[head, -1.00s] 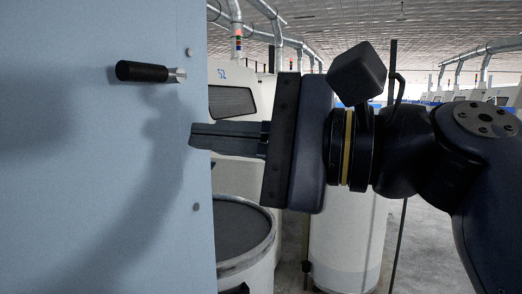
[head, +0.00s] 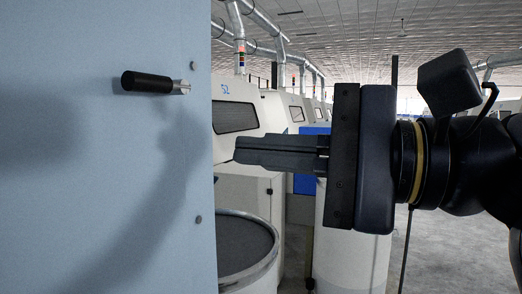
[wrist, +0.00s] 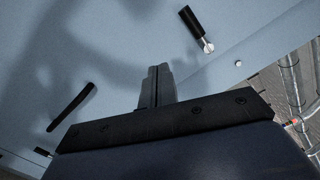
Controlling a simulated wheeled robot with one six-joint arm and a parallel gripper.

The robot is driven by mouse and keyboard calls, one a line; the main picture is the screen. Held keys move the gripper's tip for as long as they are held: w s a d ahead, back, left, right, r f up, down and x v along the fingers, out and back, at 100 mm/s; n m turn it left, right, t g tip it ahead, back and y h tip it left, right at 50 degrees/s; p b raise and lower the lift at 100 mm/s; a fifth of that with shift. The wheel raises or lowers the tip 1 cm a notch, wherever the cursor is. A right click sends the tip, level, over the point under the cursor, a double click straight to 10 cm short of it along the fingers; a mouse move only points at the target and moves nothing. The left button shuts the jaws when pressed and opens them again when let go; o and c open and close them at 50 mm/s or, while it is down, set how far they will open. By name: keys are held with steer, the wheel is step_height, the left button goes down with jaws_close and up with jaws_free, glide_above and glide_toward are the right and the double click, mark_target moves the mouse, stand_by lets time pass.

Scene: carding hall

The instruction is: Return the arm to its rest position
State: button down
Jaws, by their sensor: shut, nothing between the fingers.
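My gripper (head: 240,152) is shut and empty in the head view, its fingers together and pointing left. It hangs in the air to the right of a pale blue panel (head: 100,220), with a gap between the fingertips and the panel's right edge. In the wrist view my gripper (wrist: 158,70) also shows with its fingers together and nothing between them. My arm reaches in from the right of the head view; its base and shoulder are out of view.
The blue panel carries a black handle (head: 147,82) with a metal end; it also shows in the wrist view (wrist: 192,24), with a second black handle (wrist: 71,107). A round can (head: 272,262) with dark contents stands low behind the panel's edge. White machines (head: 232,112) stand beyond.

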steer(key=p+x, duration=0.1)
steer(key=x, duration=0.5)
steer(key=shift+w+p, duration=0.25)
steer(key=shift+p, duration=0.05)
stand_by(0.5)
steer(key=shift+a+r, duration=0.1)
stand_by(0.3)
